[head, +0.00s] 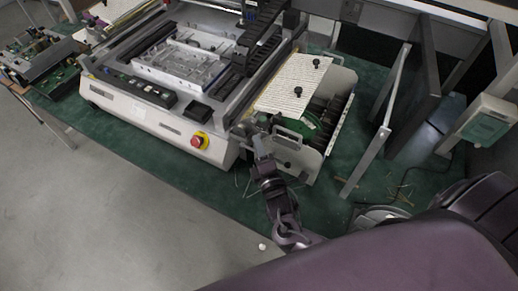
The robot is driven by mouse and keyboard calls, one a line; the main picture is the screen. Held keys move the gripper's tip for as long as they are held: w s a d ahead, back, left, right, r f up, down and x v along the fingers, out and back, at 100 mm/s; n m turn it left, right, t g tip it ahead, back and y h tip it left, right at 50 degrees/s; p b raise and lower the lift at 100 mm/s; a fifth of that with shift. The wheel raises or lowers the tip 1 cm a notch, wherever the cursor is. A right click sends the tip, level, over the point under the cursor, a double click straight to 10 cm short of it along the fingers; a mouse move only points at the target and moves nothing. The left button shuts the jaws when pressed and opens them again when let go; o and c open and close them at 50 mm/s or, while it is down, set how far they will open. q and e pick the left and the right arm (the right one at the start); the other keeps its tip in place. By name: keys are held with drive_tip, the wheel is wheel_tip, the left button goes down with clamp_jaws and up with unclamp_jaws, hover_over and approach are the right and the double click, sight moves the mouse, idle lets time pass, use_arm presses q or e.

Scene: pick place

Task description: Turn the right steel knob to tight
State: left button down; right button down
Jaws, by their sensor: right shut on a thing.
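My right gripper (260,146) reaches up from the lower middle to the front right corner of the white benchtop machine (160,122). Its fingers are shut on a small part there, at the left of the side unit with the white slatted cover (292,82). This part fits the right steel knob, but the fingers hide most of it, and I cannot read its turn angle. My left gripper is not in view.
A red and yellow emergency button (199,141) is on the machine's front, left of my right gripper. A metal handle (288,136) is close on the right. Grey frame posts (366,160) stand farther right on the green bench mat (225,185). Open floor lies lower left.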

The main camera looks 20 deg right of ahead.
drive_tip(key=shift+w+a+f+m+t+h+b, duration=0.15)
drive_tip(key=shift+m+t+h+b, duration=0.4)
drive_tip(key=shift+m+b, duration=0.6)
drive_tip(key=shift+s+d+f+m+t+h+b, duration=0.15)
drive_tip(key=shift+m+t+h+b, duration=0.4)
drive_tip(key=shift+b, duration=1.05)
drive_tip(key=shift+w+a+f+m+t+h+b, duration=0.1)
drive_tip(key=shift+f+m+t+h+b, duration=0.2)
drive_tip(key=shift+m+t+b, duration=0.65)
drive_tip(key=shift+r+g+b, duration=0.1)
drive_tip(key=shift+g+b, duration=0.15)
drive_tip(key=shift+b, duration=0.2)
drive_tip(key=c, duration=1.2)
unclamp_jaws()
drive_tip(key=b+v, duration=0.2)
drive_tip(key=v, duration=0.5)
drive_tip(key=shift+s, duration=0.4)
drive_tip(key=shift+a, duration=0.1)
drive_tip(key=shift+c, duration=0.2)
